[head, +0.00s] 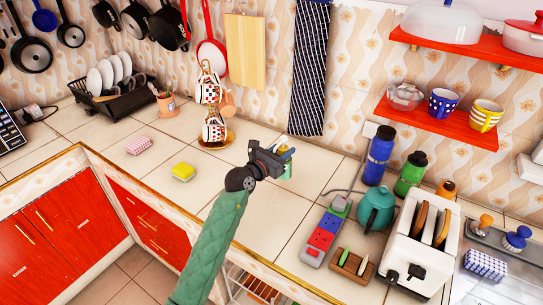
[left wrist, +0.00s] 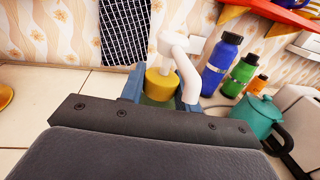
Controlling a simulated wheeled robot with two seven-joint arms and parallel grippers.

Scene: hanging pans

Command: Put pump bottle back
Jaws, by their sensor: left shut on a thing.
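The pump bottle (head: 288,170) is at the middle of the counter in the head view, mostly hidden behind my left gripper (head: 278,158). Its green body shows there beside the jaws. In the left wrist view, the bottle's yellow collar (left wrist: 160,84) and white pump head stand between the blue fingers. My left gripper is shut on the bottle, which looks upright. The bottle's base is hard to see, so I cannot tell whether it touches the counter. My right gripper is not in view.
Blue (head: 379,155), green (head: 411,174) and orange bottles stand right of my gripper, near a teal kettle (head: 375,209), a power strip (head: 323,233) and a toaster (head: 425,235). Tiles around the gripper are clear.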

